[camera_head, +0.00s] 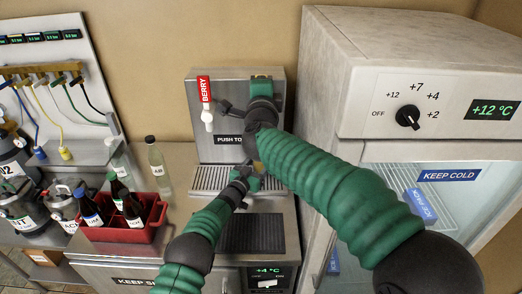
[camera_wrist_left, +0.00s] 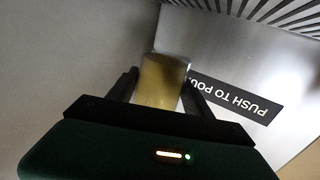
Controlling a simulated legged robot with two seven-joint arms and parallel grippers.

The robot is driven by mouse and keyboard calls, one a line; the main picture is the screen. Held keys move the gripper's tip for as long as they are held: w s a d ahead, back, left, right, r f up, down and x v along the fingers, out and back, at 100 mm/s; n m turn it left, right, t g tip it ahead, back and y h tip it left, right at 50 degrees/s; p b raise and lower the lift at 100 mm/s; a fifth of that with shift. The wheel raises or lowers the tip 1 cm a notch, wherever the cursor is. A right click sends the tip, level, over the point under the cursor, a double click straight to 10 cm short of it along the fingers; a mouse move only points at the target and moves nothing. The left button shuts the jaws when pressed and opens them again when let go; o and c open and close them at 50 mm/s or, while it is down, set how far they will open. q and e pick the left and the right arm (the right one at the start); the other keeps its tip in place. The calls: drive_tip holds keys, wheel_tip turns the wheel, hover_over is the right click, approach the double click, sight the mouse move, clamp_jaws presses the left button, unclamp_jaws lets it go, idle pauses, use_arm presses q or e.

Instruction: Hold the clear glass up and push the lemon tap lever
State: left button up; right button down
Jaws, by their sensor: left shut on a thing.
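My left gripper (camera_head: 246,178) is shut on the clear glass (camera_wrist_left: 163,82) and holds it above the drip tray, in front of the tap panel. In the left wrist view the glass sits between the two fingers and looks yellow inside. In the head view it is mostly hidden by my arms. My right gripper (camera_head: 262,90) is at the upper right of the steel tap panel (camera_head: 215,150); its fingers cannot be made out. The lemon tap lever is hidden behind it. The berry tap (camera_head: 206,112), with a red label, shows to the left.
A slotted drip tray (camera_head: 210,180) lies below the taps. A red crate (camera_head: 120,232) with dark bottles and a clear bottle (camera_head: 157,165) stand left. A large fridge (camera_head: 335,110) stands close on the right. Kegs (camera_head: 22,208) and hoses are far left.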

use_arm(q)
drive_tip(key=shift+s+r+p, duration=0.25)
drive_tip(key=shift+s+p, duration=0.4)
drive_tip(key=shift+p, duration=0.4)
drive_tip(key=s+p, duration=0.8)
drive_tip(key=s, duration=0.2)
drive_tip(key=shift+s+f, duration=0.15)
drive_tip(key=shift+s, duration=0.25)
